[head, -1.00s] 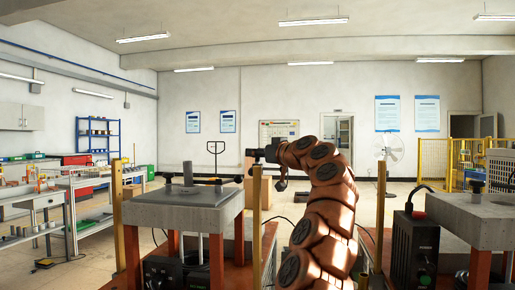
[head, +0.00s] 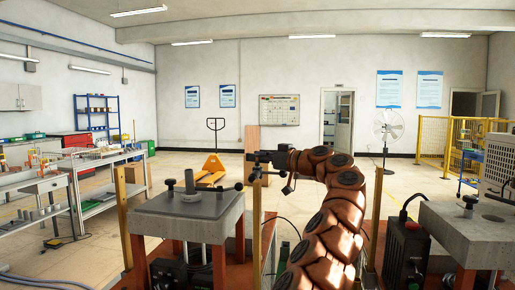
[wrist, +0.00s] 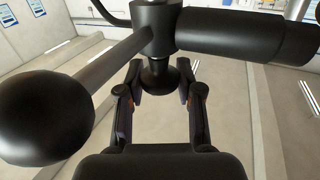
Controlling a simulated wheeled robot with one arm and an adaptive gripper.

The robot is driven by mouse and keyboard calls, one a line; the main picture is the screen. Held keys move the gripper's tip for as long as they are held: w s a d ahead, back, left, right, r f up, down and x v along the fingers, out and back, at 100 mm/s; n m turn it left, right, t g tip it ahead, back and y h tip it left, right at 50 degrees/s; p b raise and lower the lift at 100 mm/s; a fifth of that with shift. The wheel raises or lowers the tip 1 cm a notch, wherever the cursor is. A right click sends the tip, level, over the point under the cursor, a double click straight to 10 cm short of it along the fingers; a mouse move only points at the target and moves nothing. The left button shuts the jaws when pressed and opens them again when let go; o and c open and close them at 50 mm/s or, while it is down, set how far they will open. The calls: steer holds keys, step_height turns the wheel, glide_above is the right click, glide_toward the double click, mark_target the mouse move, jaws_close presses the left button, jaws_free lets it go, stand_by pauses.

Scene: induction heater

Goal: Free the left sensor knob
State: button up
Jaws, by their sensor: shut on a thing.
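In the wrist view a black flared knob (wrist: 163,76) hangs under a black collar between my gripper's (wrist: 162,84) two fingertips, which are shut on it. A grey rod leads from the collar to a large black ball (wrist: 45,118) at the left. A thick black cylinder (wrist: 250,32) extends to the right. In the head view my gripper (head: 257,158) is at the end of my brown arm, near the top of a brass post (head: 256,225). The knob is too small to make out there.
A second heater table (head: 450,225) with a dark control box (head: 405,255) stands at the right. Open floor lies behind.

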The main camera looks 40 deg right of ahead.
stand_by(0.3)
steer(key=o, duration=1.1)
steer(key=v, duration=1.2)
steer(key=shift+d, duration=0.1)
